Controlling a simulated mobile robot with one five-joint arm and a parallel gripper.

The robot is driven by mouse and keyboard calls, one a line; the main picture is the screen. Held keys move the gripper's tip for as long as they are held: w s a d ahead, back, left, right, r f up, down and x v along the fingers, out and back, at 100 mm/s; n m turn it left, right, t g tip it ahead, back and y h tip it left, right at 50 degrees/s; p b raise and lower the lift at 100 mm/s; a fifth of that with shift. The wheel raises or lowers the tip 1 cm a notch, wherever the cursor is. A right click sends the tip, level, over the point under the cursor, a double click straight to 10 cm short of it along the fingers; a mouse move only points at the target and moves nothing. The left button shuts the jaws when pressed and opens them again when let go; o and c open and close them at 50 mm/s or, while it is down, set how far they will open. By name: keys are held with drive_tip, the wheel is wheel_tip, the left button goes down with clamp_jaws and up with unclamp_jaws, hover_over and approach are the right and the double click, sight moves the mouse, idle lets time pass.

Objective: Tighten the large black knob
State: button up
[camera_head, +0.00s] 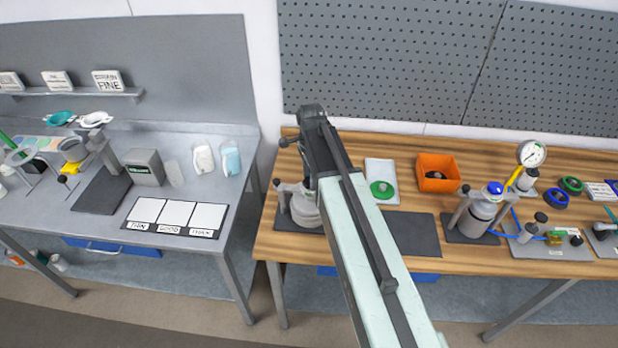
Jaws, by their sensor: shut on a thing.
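A grey metal drum fixture (305,211) stands on a dark mat (287,222) at the left of the wooden bench. My gripper (311,187) reaches down over the top of this fixture from my pale green arm. It is shut on what seems to be the large black knob there. The knob itself and the fingertips are mostly hidden by my arm and wrist. A small black ball (276,182) shows at the fixture's left side. Another dark round piece (283,142) shows higher up, left of my wrist.
A pressure gauge (532,154) stands farther right. A bare dark mat (414,234) lies beside my arm. A grey bench (235,205) is left.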

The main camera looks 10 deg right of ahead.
drive_tip(key=o, duration=1.4)
wheel_tip(320, 180, up, 8)
drive_tip(key=p, duration=0.8)
drive_tip(key=shift+f, duration=0.1)
